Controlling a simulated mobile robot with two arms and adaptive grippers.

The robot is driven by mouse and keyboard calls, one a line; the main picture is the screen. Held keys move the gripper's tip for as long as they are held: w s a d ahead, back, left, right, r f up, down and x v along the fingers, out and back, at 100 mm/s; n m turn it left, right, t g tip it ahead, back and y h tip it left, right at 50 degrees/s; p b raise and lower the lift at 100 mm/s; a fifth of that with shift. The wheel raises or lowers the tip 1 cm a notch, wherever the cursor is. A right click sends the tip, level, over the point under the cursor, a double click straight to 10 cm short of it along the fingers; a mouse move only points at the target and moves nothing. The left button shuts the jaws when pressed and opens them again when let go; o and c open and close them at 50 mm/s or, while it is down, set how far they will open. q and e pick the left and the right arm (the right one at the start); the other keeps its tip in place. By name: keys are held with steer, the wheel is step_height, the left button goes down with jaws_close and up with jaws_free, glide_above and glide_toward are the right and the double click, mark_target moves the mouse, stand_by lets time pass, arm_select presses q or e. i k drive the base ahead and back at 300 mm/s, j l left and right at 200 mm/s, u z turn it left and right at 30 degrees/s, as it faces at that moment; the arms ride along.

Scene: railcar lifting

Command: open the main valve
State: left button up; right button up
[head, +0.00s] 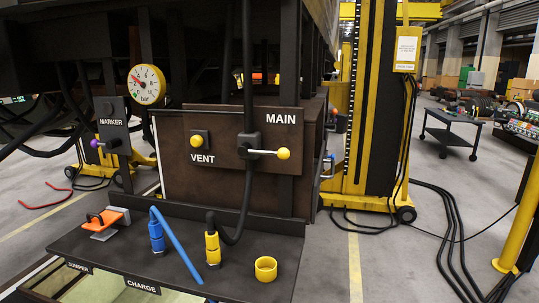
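The main valve handle (265,153) is a light metal lever with a yellow ball knob at its right end. It lies about level, pointing right from a dark valve body (249,145) on the brown panel (222,160), under the white word MAIN. A black hose runs vertically at the valve body and down to a yellow coupling (212,248) on the bench. A yellow VENT button (196,141) is left of the valve. A round pressure gauge (146,84) marked bar is at upper left. Neither of my grippers is in view.
The dark bench (180,285) below holds an orange-handled item (103,222), a blue coupling with blue hose (157,236) and an empty yellow ring (266,269). A purple-knobbed MARKER lever (97,144) is at left. A yellow lifting column (372,120) and floor cables stand right.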

mark_target(265, 153)
steer(key=l+u, duration=0.1)
steer(key=u, duration=0.4)
steer(key=i+l+u, duration=0.1)
steer(key=u, duration=0.35)
steer(key=l+u, duration=0.25)
steer(key=l, duration=0.3)
steer(key=l+u, duration=0.2)
steer(key=l, duration=0.4)
steer(key=l+u, duration=0.25)
steer(key=l, duration=0.3)
steer(key=k+l+u, duration=0.25)
steer(key=l, duration=0.3)
steer(key=i+l, duration=0.05)
steer(key=i, duration=0.05)
